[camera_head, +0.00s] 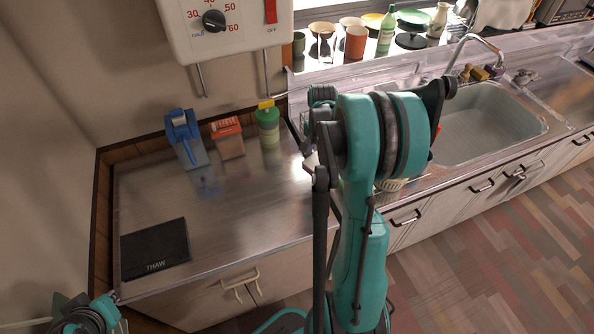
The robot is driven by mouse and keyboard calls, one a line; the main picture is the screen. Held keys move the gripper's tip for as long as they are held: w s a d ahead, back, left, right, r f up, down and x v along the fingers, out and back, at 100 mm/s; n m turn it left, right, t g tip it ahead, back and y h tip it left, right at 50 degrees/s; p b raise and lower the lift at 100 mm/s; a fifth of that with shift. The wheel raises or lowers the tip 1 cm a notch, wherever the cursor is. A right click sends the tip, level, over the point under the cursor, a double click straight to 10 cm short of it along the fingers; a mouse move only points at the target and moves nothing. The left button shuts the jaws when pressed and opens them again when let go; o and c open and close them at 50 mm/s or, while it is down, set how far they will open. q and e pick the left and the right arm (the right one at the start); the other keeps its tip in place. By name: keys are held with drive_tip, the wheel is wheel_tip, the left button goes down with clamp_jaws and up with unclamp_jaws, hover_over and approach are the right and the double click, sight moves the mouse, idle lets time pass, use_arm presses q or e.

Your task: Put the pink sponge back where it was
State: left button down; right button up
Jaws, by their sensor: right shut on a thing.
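My right arm stands tall in the middle of the head view and covers much of the counter's right part. Its gripper (322,97) is mostly hidden behind the teal arm link, over the counter left of the sink. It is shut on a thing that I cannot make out. I cannot pick out the pink sponge anywhere. A small pale edge (309,161) shows just left of the arm, and I cannot tell what it is. My left gripper (88,316) is only partly in view at the bottom left corner, below the counter's front edge; its fingers cannot be made out.
The steel counter (240,225) has free room in its middle. A black THAW plate (155,249) lies front left. The sink (485,125) is right; cups line the sill.

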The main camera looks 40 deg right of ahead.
drive_tip(key=b, duration=0.2)
hover_over(295, 173)
wheel_tip(295, 173, down, 5)
drive_tip(key=shift+f, duration=0.15)
wheel_tip(295, 173, down, 4)
drive_tip(key=shift+r+b, duration=0.1)
drive_tip(key=shift+b, duration=0.9)
drive_tip(key=shift+r, duration=0.1)
drive_tip(key=shift+f, duration=0.25)
drive_tip(key=o, duration=1.1)
drive_tip(key=shift+r, duration=0.1)
